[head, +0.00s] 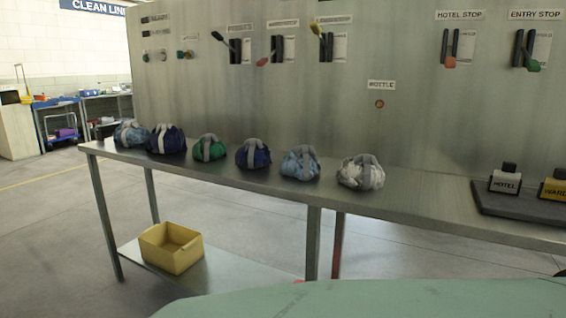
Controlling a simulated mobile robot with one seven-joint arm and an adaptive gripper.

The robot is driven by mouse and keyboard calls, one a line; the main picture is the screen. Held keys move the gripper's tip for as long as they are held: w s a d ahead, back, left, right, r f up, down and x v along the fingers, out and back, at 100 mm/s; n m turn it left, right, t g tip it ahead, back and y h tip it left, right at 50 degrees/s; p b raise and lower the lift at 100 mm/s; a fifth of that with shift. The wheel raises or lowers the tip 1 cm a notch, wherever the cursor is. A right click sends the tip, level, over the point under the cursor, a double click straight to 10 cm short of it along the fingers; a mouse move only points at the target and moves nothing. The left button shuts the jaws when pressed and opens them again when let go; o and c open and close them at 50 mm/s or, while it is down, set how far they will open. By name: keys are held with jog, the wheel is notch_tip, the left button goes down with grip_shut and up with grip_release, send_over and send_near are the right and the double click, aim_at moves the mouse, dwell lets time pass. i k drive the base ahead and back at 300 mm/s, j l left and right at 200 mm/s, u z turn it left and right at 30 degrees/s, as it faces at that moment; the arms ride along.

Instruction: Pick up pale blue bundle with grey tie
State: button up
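A pale blue bundle with a grey tie (292,166) sits on the metal counter (420,193), between a dark blue bundle and a whitish one. Another pale blue bundle with a greyish tie (127,136) sits at the counter's far left end. From here I cannot tell the two apart by more than their place in the row. Both rest on the counter with nothing holding them. My gripper is not in view.
The row also holds a navy bundle with a pale tie (157,142), a green one (202,150), a dark blue one (246,157) and a whitish one (352,175). A lever panel (220,95) stands behind. A yellow bin (171,250) sits on the lower shelf.

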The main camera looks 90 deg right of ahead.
aim_at(302, 162)
jog(key=z, duration=2.65)
jog(key=i+l, duration=0.15)
jog(key=i, duration=0.15)
jog(key=i+l+u, duration=0.1)
jog(key=i, duration=0.25)
